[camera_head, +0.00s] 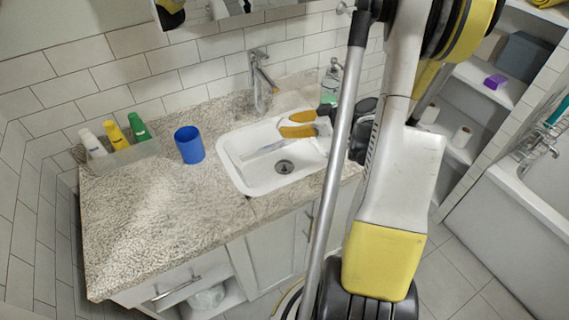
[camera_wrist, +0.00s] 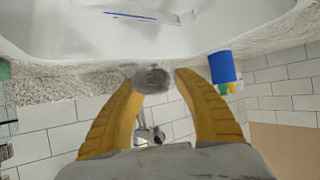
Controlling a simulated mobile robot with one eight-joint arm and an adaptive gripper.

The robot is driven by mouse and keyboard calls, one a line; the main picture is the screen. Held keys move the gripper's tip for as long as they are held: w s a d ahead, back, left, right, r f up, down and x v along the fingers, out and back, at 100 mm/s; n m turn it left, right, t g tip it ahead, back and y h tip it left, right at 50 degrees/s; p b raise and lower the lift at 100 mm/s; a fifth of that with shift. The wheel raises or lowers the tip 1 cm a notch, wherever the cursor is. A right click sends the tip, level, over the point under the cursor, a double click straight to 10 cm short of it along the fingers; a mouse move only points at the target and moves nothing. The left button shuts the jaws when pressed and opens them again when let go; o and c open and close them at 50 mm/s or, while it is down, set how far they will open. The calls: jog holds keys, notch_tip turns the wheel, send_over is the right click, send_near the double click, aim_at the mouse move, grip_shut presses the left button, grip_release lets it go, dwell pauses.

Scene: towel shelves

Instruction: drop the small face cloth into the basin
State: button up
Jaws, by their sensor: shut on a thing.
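My gripper (camera_head: 288,124) reaches in from the right over the white basin (camera_head: 240,178), its yellow fingers above the bowl. In the wrist view, the two fingers of my gripper (camera_wrist: 153,82) curve in on a small grey bundle (camera_wrist: 153,77), which appears to be the face cloth. The basin also shows at the top of the wrist view (camera_wrist: 90,38). A thin blue-edged strip (camera_head: 265,148) lies in the basin; I cannot tell what it is.
The faucet (camera_head: 262,72) stands behind the basin, with a soap bottle (camera_head: 330,85) to its right. A blue cup (camera_head: 189,145) and a tray of bottles (camera_head: 122,155) stand on the counter to the left. The front left of the counter (camera_head: 150,220) is clear.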

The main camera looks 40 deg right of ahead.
jog(key=shift+f, duration=0.65)
jog(key=o, duration=1.2)
jog(key=shift+s+r, duration=0.1)
jog(key=v, duration=1.1)
jog(key=shift+s+d+r, duration=0.15)
jog(key=shift+s+d, duration=0.05)
jog(key=shift+s, duration=0.1)
jog(key=shift+a, duration=0.1)
